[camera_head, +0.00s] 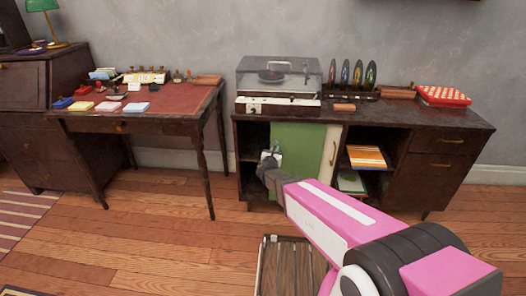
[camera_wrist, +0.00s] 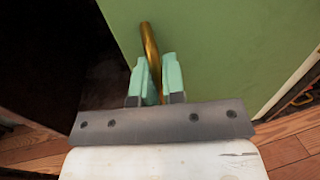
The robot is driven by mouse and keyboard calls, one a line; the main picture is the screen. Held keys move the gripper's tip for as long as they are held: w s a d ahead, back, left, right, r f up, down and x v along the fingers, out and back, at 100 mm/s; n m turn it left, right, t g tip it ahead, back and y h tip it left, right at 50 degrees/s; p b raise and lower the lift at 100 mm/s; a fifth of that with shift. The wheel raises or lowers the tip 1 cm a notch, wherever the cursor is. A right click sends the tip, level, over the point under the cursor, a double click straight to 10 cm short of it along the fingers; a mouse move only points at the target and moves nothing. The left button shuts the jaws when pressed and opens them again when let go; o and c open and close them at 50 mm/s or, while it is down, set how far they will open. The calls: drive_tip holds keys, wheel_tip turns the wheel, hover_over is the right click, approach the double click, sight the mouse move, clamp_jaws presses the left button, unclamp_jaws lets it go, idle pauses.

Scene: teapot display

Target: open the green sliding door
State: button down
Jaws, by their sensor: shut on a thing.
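The green sliding door (camera_head: 302,148) is in the dark wooden cabinet under the record player in the head view. Its flat green face (camera_wrist: 225,50) fills much of the wrist view. A brass handle (camera_wrist: 149,38) stands upright near the door's left edge. My gripper (camera_wrist: 156,64) is shut on this handle, with one pale green finger on each side of it. In the head view my gripper (camera_head: 271,154) is in front of the door's left part and hides the handle. A dark opening (camera_wrist: 65,60) lies left of the door.
A cream door panel (camera_head: 330,152) with its own brass handle is right of the green door. Open shelves with books (camera_head: 366,156) and drawers (camera_head: 442,145) follow. A record player (camera_head: 278,85) stands on top. A wooden crate (camera_head: 263,262) is on the floor in front.

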drive_tip(key=shift+d, duration=1.2)
drive_tip(key=c, duration=1.2)
unclamp_jaws()
drive_tip(key=shift+c, duration=0.2)
drive_tip(key=shift+s, duration=0.1)
drive_tip(key=s+a, duration=0.2)
drive_tip(key=s, duration=0.8)
drive_tip(key=shift+s, duration=0.25)
